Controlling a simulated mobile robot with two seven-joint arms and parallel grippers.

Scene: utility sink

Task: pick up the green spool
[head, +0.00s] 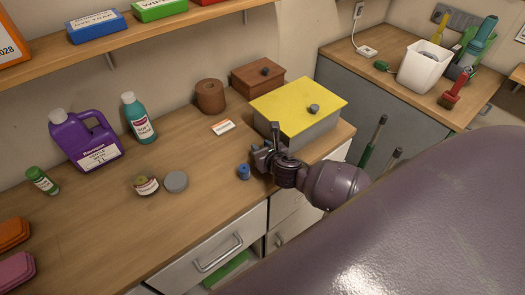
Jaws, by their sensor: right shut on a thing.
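My right gripper (264,154) is over the front edge of the wooden counter, in front of the grey box with the yellow lid. It is shut on a small greenish thing, which I take to be the green spool (260,162). The fingers hide most of it, and I cannot tell whether it is clear of the counter. My left gripper is not in view.
A small blue spool (244,172) stands just left of the gripper. The yellow-lidded box (298,108) is close behind it. A jar (146,187) and grey lid (176,181) lie further left. A purple jug (92,142) and teal bottle (138,118) stand near the wall.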

